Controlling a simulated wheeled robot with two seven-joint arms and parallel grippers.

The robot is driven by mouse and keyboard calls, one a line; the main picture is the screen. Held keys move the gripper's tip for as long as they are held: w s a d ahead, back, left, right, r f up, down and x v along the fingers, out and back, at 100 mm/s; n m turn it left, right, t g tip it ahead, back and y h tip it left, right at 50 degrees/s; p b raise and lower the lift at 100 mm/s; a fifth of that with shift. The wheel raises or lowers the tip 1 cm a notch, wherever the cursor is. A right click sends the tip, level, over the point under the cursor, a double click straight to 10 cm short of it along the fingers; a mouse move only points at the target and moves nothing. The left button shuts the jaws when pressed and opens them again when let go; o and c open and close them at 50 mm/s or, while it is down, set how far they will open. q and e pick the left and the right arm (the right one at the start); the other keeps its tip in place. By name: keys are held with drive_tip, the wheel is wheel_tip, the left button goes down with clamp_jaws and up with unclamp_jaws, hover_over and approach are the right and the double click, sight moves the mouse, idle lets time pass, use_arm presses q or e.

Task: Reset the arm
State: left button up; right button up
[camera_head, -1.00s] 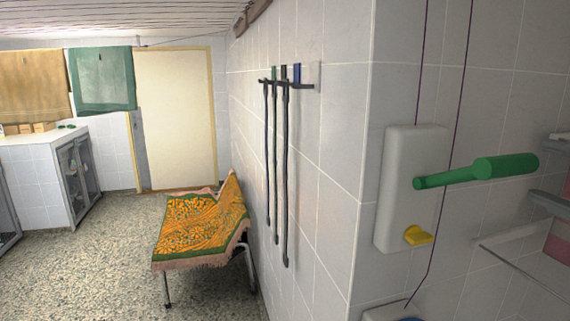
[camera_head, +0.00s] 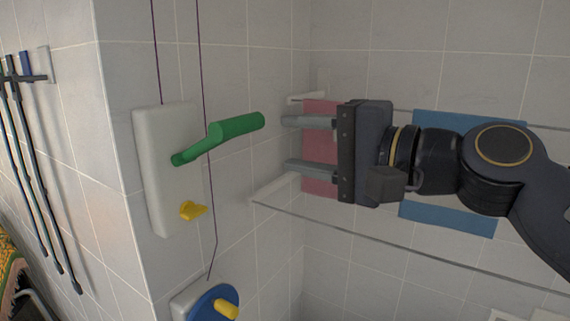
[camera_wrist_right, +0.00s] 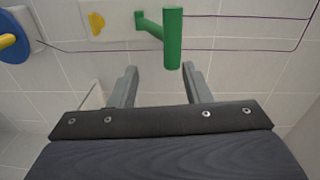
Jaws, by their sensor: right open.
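My right gripper (camera_head: 290,144) comes in from the right in the head view. It is open, with its two grey fingers apart and nothing between them. A green crank handle (camera_head: 235,129) on a white wall plate (camera_head: 168,205) is just left of the fingertips, and I see a gap between them. In the right wrist view the green handle (camera_wrist_right: 172,40) stands ahead of the open fingers (camera_wrist_right: 160,78), above the space between them. My left gripper is not in view.
A yellow knob (camera_head: 193,210) is low on the plate. A blue disc (camera_head: 212,304) with a yellow peg is below. A pink towel (camera_head: 320,178) and a blue towel (camera_head: 450,217) hang on rails behind my right arm.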

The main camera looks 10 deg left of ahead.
drive_tip(key=s+d+f+n+t+h, duration=0.15)
drive_tip(key=d+f+h, duration=0.25)
drive_tip(key=d+f, duration=0.65)
drive_tip(key=s+d+f+h, duration=0.3)
drive_tip(key=d+f+h, duration=0.2)
drive_tip(key=d+f, duration=0.55)
drive_tip(key=s+d+f+g+h, duration=0.1)
drive_tip(key=s+d+f, duration=0.2)
drive_tip(key=s+f, duration=0.3)
drive_tip(key=s+d+f+g+h, duration=0.1)
drive_tip(key=s+f, duration=0.5)
drive_tip(key=f, duration=0.6)
drive_tip(key=d+h, duration=0.1)
drive_tip(key=d, duration=0.1)
drive_tip(key=shift+d+f+n, duration=0.3)
drive_tip(key=shift+d+n, duration=0.05)
